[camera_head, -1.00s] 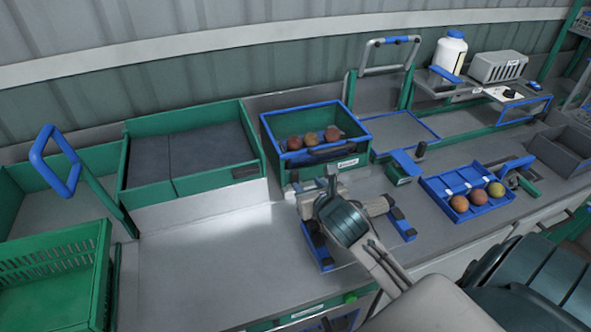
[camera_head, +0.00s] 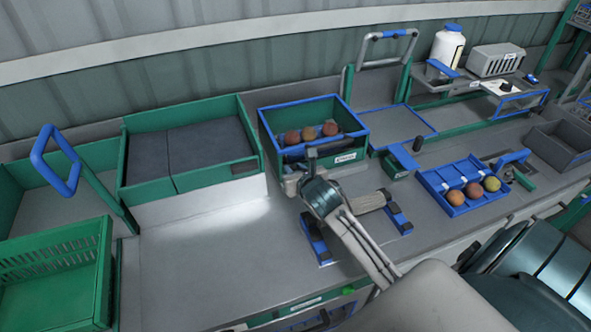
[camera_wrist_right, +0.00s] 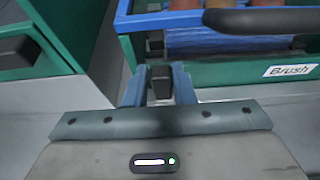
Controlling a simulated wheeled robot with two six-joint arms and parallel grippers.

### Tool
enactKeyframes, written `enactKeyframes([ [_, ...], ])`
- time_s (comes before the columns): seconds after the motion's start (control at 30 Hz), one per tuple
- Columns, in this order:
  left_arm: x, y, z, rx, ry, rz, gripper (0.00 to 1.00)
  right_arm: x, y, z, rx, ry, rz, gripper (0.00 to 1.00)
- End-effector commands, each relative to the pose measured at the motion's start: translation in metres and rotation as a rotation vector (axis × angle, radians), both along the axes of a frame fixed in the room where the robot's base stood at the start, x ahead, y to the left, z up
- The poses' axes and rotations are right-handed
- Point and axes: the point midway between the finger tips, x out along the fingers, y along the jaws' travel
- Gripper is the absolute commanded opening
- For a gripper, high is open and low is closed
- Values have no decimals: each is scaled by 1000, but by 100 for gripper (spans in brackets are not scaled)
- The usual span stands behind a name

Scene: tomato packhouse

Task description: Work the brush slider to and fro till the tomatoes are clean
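The brush box (camera_head: 357,127) is green with a blue rim, and its "Brush" label shows in the right wrist view (camera_wrist_right: 290,70). Three reddish-orange tomatoes (camera_head: 309,133) lie in a row inside; any dirt is too small to judge. A dark bar (camera_wrist_right: 262,20) runs along the front of the box. My right gripper (camera_head: 309,160) is at the front left of the box. In the right wrist view its two blue fingers stand either side of a dark upright block (camera_wrist_right: 160,82); I cannot tell whether they press on it. My left gripper is out of view.
A blue tray (camera_head: 455,207) with several compartments holds three tomatoes at the right. A green perforated crate (camera_head: 50,262) is at the lower left. The bench front left of my arm is clear.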

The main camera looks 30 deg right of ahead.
Motion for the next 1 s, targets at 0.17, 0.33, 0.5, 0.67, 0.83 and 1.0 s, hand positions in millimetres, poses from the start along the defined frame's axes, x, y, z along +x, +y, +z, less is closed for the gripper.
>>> enactKeyframes([
  [0.17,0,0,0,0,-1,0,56,0,0,0,0,0,0,0],
  [0.33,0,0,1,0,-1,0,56,-1,-1,0,-1,0,0,0],
  [0.5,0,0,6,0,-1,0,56,-4,-15,1,-5,3,-1,0],
  [0.67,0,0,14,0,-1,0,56,-11,-44,3,-10,5,-1,0],
  [0.83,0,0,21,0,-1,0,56,-20,-83,3,-11,5,1,0],
  [1.0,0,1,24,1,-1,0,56,-28,-116,2,-8,3,0,0],
])
